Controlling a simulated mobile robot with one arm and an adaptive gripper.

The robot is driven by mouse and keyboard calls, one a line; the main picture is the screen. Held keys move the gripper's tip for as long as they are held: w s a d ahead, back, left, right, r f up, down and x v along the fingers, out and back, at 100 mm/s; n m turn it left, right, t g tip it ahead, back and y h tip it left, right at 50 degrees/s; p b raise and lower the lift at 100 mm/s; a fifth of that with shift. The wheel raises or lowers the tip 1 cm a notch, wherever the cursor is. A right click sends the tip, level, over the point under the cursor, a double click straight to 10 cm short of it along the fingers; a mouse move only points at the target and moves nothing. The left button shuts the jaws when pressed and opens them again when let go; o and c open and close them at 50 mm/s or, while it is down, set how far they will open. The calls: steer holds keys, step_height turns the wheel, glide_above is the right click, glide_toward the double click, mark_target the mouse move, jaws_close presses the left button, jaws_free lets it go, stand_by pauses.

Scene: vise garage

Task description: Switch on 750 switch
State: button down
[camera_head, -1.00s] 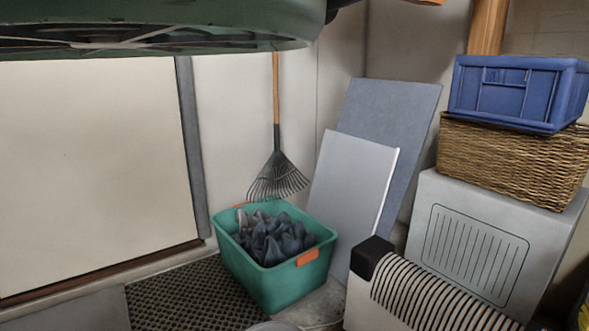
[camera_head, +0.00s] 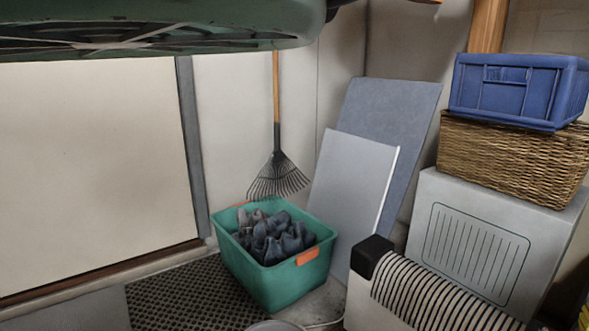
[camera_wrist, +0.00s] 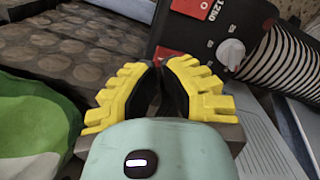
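In the wrist view, my gripper (camera_wrist: 160,66) has yellow ribbed fingers with dark inner pads. The tips are together, with nothing visible held between them. They are in front of the lower left part of a black control panel (camera_wrist: 208,33). A red switch (camera_wrist: 189,7) at the panel's top has 1250 printed beside it. A second red patch (camera_wrist: 167,54) shows just behind the fingertips, partly hidden; no 750 label is readable. I cannot tell whether the tips touch it. A pale round knob (camera_wrist: 231,52) is to the right. The gripper is not in the head view.
A white heater (camera_head: 435,290) with black slats and a black end stands at the lower right. A green bin (camera_head: 280,285) of dark items is to its left. Leaning boards (camera_head: 350,185), a grey cabinet (camera_head: 480,250), a wicker basket (camera_head: 510,160) and a blue crate (camera_head: 515,90) stand behind.

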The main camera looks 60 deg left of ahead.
steer(key=shift+f+b, duration=1.3)
steer(key=shift+f, duration=0.2)
stand_by(0.5)
steer(key=shift+r, duration=0.1)
step_height(320, 180, up, 7)
steer(key=p, duration=0.7)
